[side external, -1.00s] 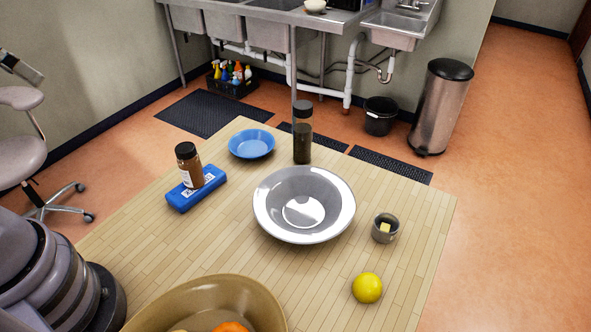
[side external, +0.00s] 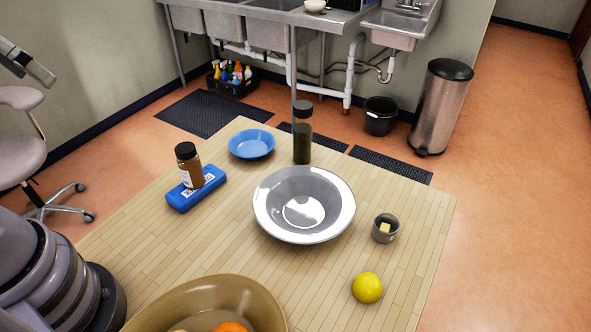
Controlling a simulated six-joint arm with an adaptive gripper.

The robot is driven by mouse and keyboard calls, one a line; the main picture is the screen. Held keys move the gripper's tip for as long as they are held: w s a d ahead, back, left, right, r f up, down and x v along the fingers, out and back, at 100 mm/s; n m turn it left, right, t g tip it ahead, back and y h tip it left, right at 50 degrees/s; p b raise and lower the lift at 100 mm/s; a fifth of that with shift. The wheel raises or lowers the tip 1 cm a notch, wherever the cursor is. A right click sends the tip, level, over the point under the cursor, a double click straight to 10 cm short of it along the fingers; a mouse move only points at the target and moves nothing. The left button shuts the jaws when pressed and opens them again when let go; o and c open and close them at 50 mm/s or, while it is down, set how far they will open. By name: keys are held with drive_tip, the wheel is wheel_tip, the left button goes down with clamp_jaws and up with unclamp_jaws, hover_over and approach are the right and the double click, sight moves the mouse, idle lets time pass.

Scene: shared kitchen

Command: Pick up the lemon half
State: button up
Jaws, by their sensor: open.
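A round yellow lemon (side external: 367,288) sits on the near right part of the wooden table, clear of other things. I cannot tell from this side whether it is a cut half. A tan bowl (side external: 265,292) at the bottom edge holds an orange thing (side external: 230,327) and a bit of something yellow, both mostly cut off by the frame. My gripper (side external: 30,66) shows only in part at the upper left edge, high and far from the lemon. It is open, and I see nothing in it.
A grey-white bowl (side external: 336,218) stands mid-table. A small metal cup (side external: 384,236) with a yellowish piece stands behind the lemon. A blue plate (side external: 251,143), a dark-capped bottle (side external: 302,145) and a brown jar (side external: 191,172) on a blue box (side external: 181,201) stand further back.

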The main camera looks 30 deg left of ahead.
sight(361, 280)
drive_tip(key=w+d+f+n+g+h, duration=0.3)
drive_tip(key=w+d+f+h, duration=0.1)
drive_tip(key=d, duration=0.4)
drive_tip(key=w+d+f+n+g+h, duration=0.2)
drive_tip(key=w+d+f+n+h, duration=0.15)
drive_tip(key=d, duration=0.45)
drive_tip(key=w+d+f+n+g+h, duration=0.25)
drive_tip(key=w+d+f+h, duration=0.2)
drive_tip(key=d, duration=0.35)
drive_tip(key=w+d+f+n+t, duration=0.1)
drive_tip(key=f+n, duration=0.2)
drive_tip(key=f, duration=0.4)
drive_tip(key=w+d+f+n+t, duration=0.2)
drive_tip(key=f+n, duration=0.2)
drive_tip(key=f, duration=0.4)
drive_tip(key=w+d+f+n+t, duration=0.1)
drive_tip(key=d+f+n+t, duration=0.1)
drive_tip(key=f, duration=0.6)
drive_tip(key=shift+w+n, duration=0.4)
drive_tip(key=shift+n, duration=0.4)
drive_tip(key=x, duration=0.8)
drive_tip(key=shift+f, duration=0.1)
drive_tip(key=shift+x, duration=2.95)
drive_tip(key=shift+w, duration=0.2)
drive_tip(key=c, duration=1.2)
drive_tip(key=shift+r, duration=0.3)
drive_tip(key=shift+c, duration=0.2)
